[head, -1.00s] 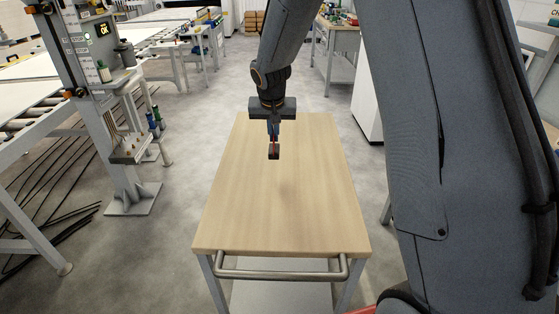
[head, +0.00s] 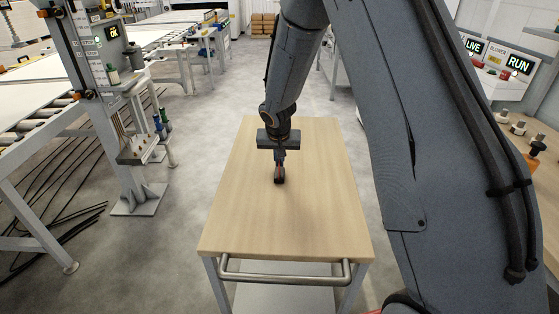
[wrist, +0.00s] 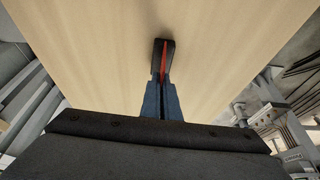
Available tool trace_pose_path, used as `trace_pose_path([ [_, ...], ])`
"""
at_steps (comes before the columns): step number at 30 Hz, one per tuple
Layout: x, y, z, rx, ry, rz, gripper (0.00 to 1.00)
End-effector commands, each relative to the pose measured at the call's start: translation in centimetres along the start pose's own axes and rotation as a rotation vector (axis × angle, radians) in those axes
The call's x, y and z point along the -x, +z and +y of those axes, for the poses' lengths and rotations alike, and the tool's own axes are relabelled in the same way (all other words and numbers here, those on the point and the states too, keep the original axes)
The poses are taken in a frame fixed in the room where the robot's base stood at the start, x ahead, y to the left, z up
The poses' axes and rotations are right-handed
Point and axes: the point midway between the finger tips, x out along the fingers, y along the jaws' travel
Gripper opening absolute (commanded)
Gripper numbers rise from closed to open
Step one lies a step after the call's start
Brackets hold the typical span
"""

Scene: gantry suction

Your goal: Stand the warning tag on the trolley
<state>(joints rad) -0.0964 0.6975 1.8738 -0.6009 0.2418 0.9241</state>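The warning tag (wrist: 163,62) shows in the wrist view as a thin red plate edge on a dark base, at the tip of my gripper (wrist: 162,92). The gripper's fingers are close together on the tag's plate. In the head view the tag (head: 279,178) is small and dark, upright at or just above the middle of the trolley (head: 240,222). I cannot tell for sure whether its base touches the wood. My gripper (head: 280,160) points down over the trolley top. The tag's faces are mostly hidden by the fingers.
The trolley top is otherwise clear, with a metal handle (head: 285,279) at its near edge. A grey post with an OK display (head: 113,33) stands at the left. A bench with LIVE and RUN signs (head: 519,65) is at the right.

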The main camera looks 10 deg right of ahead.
Motion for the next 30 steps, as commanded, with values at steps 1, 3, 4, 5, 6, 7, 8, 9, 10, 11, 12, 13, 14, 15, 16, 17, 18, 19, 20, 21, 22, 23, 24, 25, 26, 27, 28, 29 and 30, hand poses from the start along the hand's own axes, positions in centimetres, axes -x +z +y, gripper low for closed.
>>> trace_pose_path([
  [1,-0.2,0.1,0.0,0.0,0.0,0.0,0.0],
  [3,-0.3,0.1,0.0,0.0,0.0,-0.001,0.04],
  [4,-0.2,0.1,0.0,0.0,0.0,-0.001,0.09],
  [5,-0.2,0.1,0.0,0.0,0.0,-0.001,0.14],
  [6,-0.2,0.1,0.0,0.0,0.0,-0.001,0.2],
  [7,-0.2,0.1,0.0,0.0,0.0,0.0,0.21],
  [8,-0.2,0.1,0.0,0.0,0.0,0.0,0.21],
  [9,-0.2,0.1,0.0,0.0,0.0,0.0,0.21],
  [10,-0.2,0.1,0.0,0.0,0.0,0.0,0.21],
  [11,-0.2,0.1,0.0,0.0,0.0,0.0,0.21],
  [12,-0.2,0.1,0.0,0.0,0.0,0.0,0.21],
  [13,-0.2,0.1,0.0,0.0,0.0,0.0,0.21],
  [14,-0.2,0.1,0.0,0.0,0.0,0.0,0.21],
  [15,-0.1,0.1,0.0,0.0,0.0,0.0,0.21],
  [16,-0.1,0.1,0.0,0.0,0.0,0.0,0.21],
  [17,0.0,0.1,0.0,0.0,0.0,-0.001,0.21],
  [18,0.1,0.0,0.0,0.0,0.0,-0.001,0.21],
  [19,0.2,0.0,0.0,0.0,0.0,-0.001,0.21],
  [20,0.4,-0.1,0.0,0.0,0.0,0.001,0.21],
  [21,0.8,-0.1,0.0,-0.001,-0.001,0.002,0.21],
  [22,1.2,-0.2,-0.1,-0.001,-0.001,0.003,0.21],
  [23,1.6,-0.2,-0.1,0.0,-0.001,0.003,0.21],
  [24,2.3,-0.1,-0.1,-0.001,-0.001,0.003,0.21],
  [25,2.8,-0.1,-0.1,-0.001,-0.001,0.003,0.21],
  [26,3.3,-0.1,-0.1,0.0,-0.001,0.003,0.21],
  [27,4.0,-0.2,-0.1,-0.001,-0.002,0.004,0.21],
  [28,4.5,-0.1,-0.1,0.0,-0.001,0.003,0.21],
  [29,5.0,-0.1,-0.1,-0.001,-0.001,0.003,0.21],
  [30,5.7,-0.1,-0.1,-0.001,-0.002,0.003,0.21],
])
